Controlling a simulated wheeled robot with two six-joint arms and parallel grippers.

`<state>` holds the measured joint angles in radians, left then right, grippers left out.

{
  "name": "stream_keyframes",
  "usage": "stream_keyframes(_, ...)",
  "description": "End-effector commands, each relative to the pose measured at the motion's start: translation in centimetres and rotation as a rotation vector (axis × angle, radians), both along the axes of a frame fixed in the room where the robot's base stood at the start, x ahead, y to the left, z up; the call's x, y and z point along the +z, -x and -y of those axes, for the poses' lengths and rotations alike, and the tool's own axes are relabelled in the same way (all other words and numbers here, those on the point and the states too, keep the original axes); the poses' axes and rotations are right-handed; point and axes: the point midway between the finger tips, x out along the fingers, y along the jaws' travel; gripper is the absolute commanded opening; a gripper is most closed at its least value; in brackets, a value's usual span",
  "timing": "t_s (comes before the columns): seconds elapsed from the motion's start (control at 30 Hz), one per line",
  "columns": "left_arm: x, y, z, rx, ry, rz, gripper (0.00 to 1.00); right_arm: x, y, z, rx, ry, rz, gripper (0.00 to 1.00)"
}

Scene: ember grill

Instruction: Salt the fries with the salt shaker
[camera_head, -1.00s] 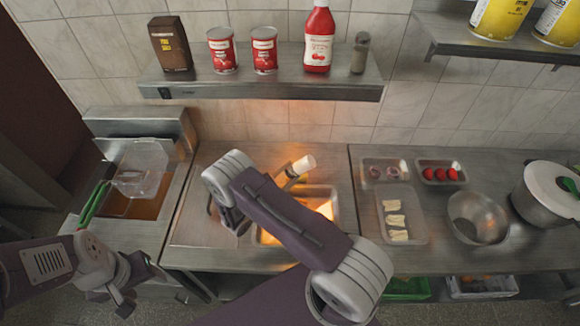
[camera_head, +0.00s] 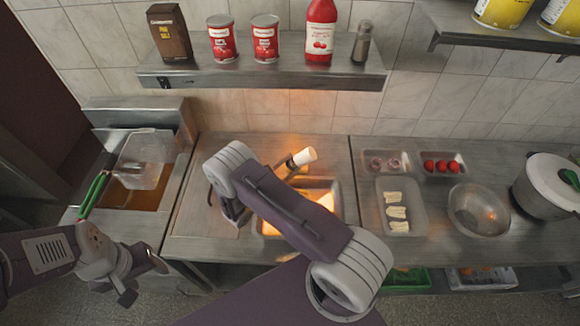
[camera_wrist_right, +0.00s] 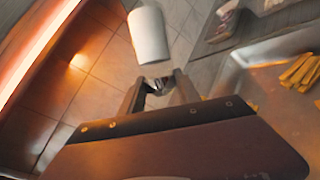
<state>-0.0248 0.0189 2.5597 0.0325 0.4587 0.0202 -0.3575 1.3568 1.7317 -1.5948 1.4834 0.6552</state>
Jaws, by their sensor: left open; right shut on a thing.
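My right gripper (camera_wrist_right: 158,86) is shut on the salt shaker (camera_wrist_right: 148,36), a white cylinder whose far end sticks out beyond the fingertips. In the head view the shaker (camera_head: 305,156) is tilted, with its white end up and to the right, above the back of the fries' pan (camera_head: 340,212). Yellow fries (camera_wrist_right: 300,70) show at the right of the wrist view, lying in the metal pan. My left gripper (camera_head: 138,281) is open and empty at the lower left, in front of the counter.
A fryer with a clear basket (camera_head: 150,162) and green handle (camera_head: 95,192) stands left. A shelf (camera_head: 230,72) above holds cans, a ketchup bottle (camera_head: 321,32) and a grey shaker (camera_head: 362,42). Food trays, a bowl (camera_head: 478,210) and a pot (camera_head: 545,195) stand right.

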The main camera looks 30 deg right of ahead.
Motion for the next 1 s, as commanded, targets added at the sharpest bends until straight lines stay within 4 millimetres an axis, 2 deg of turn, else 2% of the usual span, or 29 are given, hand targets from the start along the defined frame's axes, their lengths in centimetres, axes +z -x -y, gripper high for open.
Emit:
stream_keyframes(0.07,-0.5,0.0,0.0,0.000,0.000,0.000,0.57,-0.5,0.0,0.0,0.000,0.001,-0.002,0.00)
stream_keyframes(0.2,-3.3,0.0,0.0,0.000,0.000,-0.001,0.57,-3.2,0.0,0.0,0.000,0.001,-0.002,0.00)
stream_keyframes(0.27,-4.0,0.0,0.0,0.000,0.000,-0.001,0.57,-3.9,0.0,0.0,-0.001,0.001,-0.001,0.00)
stream_keyframes(0.4,-3.0,0.0,0.0,0.000,0.000,-0.001,0.57,-2.8,0.0,0.0,-0.001,0.001,-0.001,0.00)
stream_keyframes(0.6,-1.0,0.0,0.0,0.000,0.000,0.000,0.57,0.2,0.0,0.0,-0.001,0.001,-0.001,0.00)
stream_keyframes(0.73,-1.9,0.0,0.0,0.000,0.000,0.000,0.57,-0.8,0.0,0.0,0.000,0.001,-0.002,0.00)
stream_keyframes(0.9,-5.1,0.0,0.0,0.000,0.000,-0.001,0.57,-3.9,0.0,0.0,-0.001,0.001,-0.001,0.00)
stream_keyframes(1.0,-4.5,0.0,0.0,0.000,0.000,-0.001,0.57,-3.2,0.0,0.0,-0.001,0.001,-0.001,0.00)
